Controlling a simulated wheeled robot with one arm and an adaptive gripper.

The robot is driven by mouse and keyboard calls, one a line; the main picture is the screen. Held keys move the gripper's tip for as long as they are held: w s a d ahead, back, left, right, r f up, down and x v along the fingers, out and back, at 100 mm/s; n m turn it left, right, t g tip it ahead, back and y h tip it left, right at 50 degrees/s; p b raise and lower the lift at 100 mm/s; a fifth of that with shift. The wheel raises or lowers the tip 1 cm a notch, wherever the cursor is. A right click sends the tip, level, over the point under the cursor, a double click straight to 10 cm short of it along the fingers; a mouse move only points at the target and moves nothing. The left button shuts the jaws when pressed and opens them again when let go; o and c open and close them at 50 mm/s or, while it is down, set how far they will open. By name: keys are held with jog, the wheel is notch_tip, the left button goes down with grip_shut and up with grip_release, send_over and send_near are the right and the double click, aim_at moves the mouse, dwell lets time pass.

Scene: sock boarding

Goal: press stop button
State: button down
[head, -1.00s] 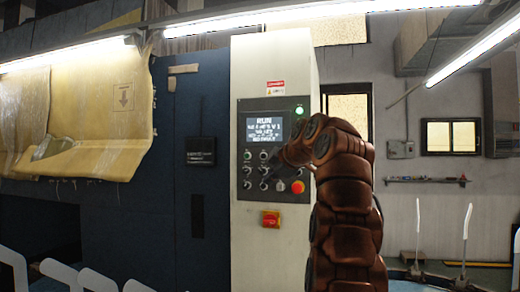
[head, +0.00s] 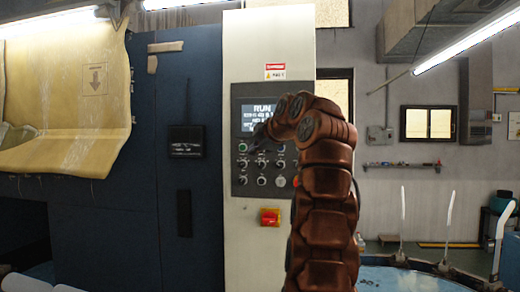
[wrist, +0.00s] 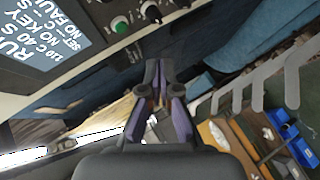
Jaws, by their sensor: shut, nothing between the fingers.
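The control panel (head: 240,183) is on the front of a pale cabinet, with a lit screen (head: 245,113) reading RUN above rows of knobs and a green button (head: 243,147). My gripper (wrist: 158,65) is shut and empty in the wrist view, its fingertips just below a black knob (wrist: 150,10) and the green button (wrist: 120,23). In the head view my gripper is small and dark in front of the panel, near the screen's lower edge. I cannot tell whether my fingertips touch the panel.
A red box-shaped switch (head: 270,217) is mounted below the panel. A dark blue cabinet wall (head: 150,215) with a black handle stands at left, with yellowish sheeting (head: 70,100) hanging on it. White upright forms stand around a blue round table (head: 400,279) at right.

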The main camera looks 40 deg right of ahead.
jog(key=shift+w, duration=0.1)
jog(key=w+d+p, duration=0.4)
jog(key=d+p, duration=0.3)
jog(key=shift+w, duration=0.4)
dwell(0.4)
jog(key=shift+d, duration=0.15)
dwell(0.9)
jog(key=shift+w+d+p, duration=0.25)
jog(key=shift+d+p, duration=0.1)
jog(key=shift+p, duration=0.15)
